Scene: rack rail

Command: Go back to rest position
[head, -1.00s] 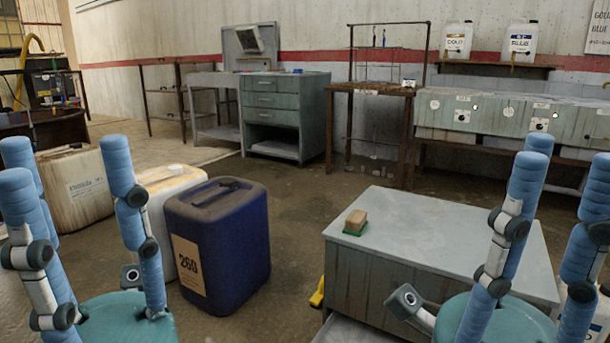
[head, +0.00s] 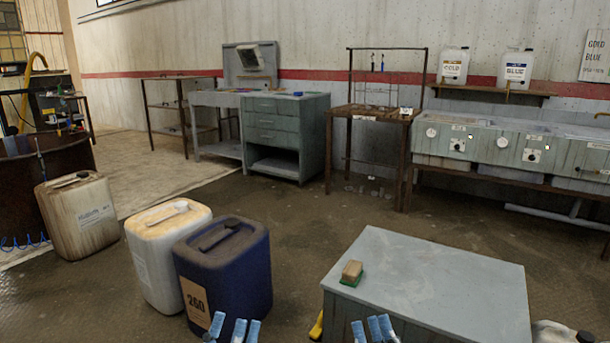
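My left gripper (head: 234,328) is at the bottom edge of the head view, in front of the blue canister. Its blue fingertips stand apart and nothing shows between them. My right gripper (head: 374,328) is at the bottom edge, in front of the grey bench (head: 440,285). Its blue fingertips also stand apart, with nothing between them. Only the finger ends of both grippers show; the palms are cut off by the frame.
A blue canister (head: 240,275), a white canister (head: 150,255) and a stained canister (head: 80,215) stand on the floor at left. A sponge (head: 352,270) lies on the bench. A rack table (head: 368,115), drawer cabinet (head: 285,130) and tanks (head: 495,150) line the wall. Open floor lies between.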

